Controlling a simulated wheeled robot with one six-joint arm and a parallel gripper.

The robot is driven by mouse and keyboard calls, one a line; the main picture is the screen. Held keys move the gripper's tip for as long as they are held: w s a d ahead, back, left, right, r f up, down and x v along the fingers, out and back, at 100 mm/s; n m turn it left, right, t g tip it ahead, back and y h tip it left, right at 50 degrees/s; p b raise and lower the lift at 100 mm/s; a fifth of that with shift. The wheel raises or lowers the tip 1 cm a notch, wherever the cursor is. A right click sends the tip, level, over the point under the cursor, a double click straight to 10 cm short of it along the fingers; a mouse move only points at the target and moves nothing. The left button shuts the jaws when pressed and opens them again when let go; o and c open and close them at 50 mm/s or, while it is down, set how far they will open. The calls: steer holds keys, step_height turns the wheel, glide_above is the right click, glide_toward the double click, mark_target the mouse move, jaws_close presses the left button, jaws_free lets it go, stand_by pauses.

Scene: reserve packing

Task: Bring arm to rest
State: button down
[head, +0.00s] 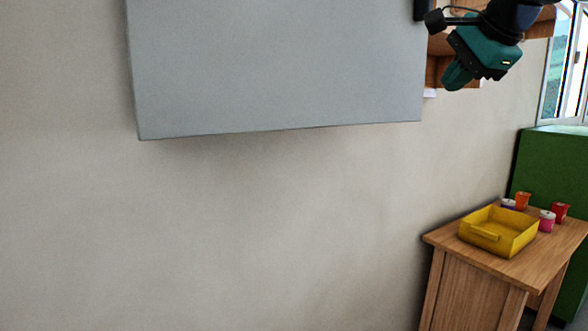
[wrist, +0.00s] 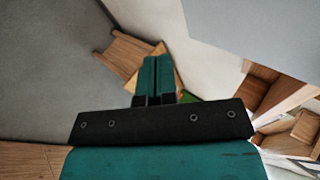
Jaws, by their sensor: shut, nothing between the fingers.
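My gripper (head: 460,78) is teal and black and hangs at the top right of the head view, in front of the wall and a wooden shelf. In the wrist view its two teal fingers (wrist: 155,82) lie together, shut, with nothing between them. It is well above the wooden table and apart from everything on it.
A wooden table (head: 520,270) at the lower right holds a yellow tray (head: 483,236) and several small cups, one of them red (head: 560,212). A green cabinet (head: 555,165) stands behind. A grey panel (head: 280,70) is on the wall beside a wooden shelf (head: 437,70).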

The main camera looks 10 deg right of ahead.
steer(key=s+a+f+n+g+y+b, duration=0.1)
steer(key=s+a+f+n+g+b, duration=0.1)
steer(key=s+a+f+n, duration=0.55)
steer(key=s+a+f+n+g+y+b, duration=0.1)
steer(key=s+a+f+n+g, duration=0.3)
steer(key=f, duration=0.6)
steer(key=s+a+f+n+y+b, duration=0.1)
steer(key=s+a+f+n+b, duration=0.15)
steer(key=a+f+n, duration=0.4)
steer(key=s+a+f+n+g, duration=0.3)
steer(key=s+f+n, duration=0.2)
steer(key=s+f, duration=0.6)
steer(key=shift+s+a+f+n+b, duration=0.2)
steer(key=shift+a+f+n+b, duration=0.1)
steer(key=shift+b, duration=0.1)
